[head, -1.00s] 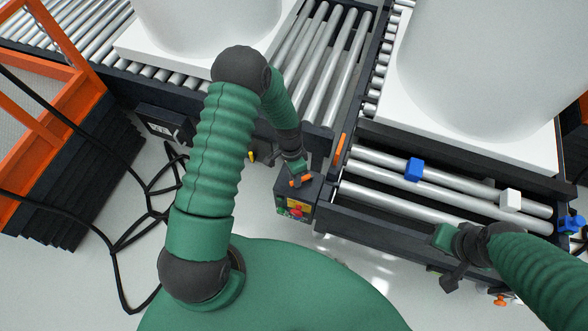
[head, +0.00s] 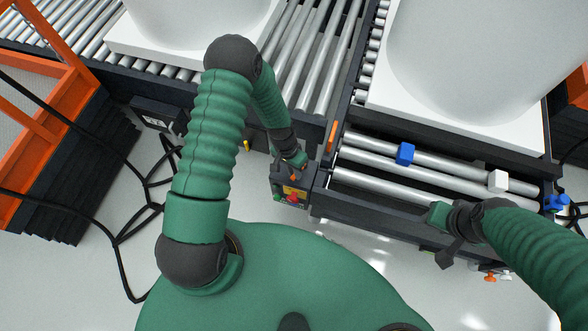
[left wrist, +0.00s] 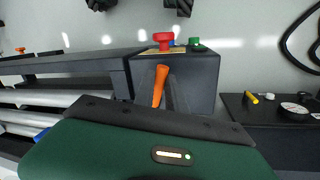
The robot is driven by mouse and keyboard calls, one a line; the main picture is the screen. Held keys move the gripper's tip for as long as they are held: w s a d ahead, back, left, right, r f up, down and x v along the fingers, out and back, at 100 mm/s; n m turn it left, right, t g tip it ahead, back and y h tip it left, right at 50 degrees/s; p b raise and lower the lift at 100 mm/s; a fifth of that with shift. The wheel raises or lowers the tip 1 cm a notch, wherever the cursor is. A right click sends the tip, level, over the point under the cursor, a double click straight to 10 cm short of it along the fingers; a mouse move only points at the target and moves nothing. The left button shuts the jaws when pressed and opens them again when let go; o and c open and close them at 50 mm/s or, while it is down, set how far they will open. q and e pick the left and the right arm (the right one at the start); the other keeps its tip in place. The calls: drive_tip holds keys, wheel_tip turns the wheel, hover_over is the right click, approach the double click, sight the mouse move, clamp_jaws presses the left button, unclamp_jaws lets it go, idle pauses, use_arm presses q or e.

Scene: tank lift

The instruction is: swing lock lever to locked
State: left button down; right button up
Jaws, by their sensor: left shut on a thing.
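An orange lever (left wrist: 160,86) stands on the near side of a dark control box (left wrist: 195,75), slightly tilted, in the left wrist view. In the head view the control box (head: 290,186) is at the centre, with red and green buttons on its front. My left gripper (head: 299,163) is at the top of this box, shut on the orange lever.
An orange bar (head: 333,136) sits on the frame corner beside the box. White tanks (head: 470,70) stand on the roller conveyors behind. A blue block (head: 405,153) and a white block (head: 498,180) are on the front rollers. Black cables lie on the floor at left.

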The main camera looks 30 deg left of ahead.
use_arm(q)
drive_tip(key=shift+w, duration=0.25)
drive_tip(key=c, duration=1.6)
unclamp_jaws()
drive_tip(key=shift+o, duration=1.2)
drive_tip(key=shift+s, duration=0.1)
drive_tip(key=a+r+p, duration=0.3)
drive_tip(key=r+p, duration=0.1)
drive_tip(key=r, duration=1.2)
drive_tip(key=shift+w+a+r, duration=0.15)
drive_tip(key=shift+w+r, duration=0.05)
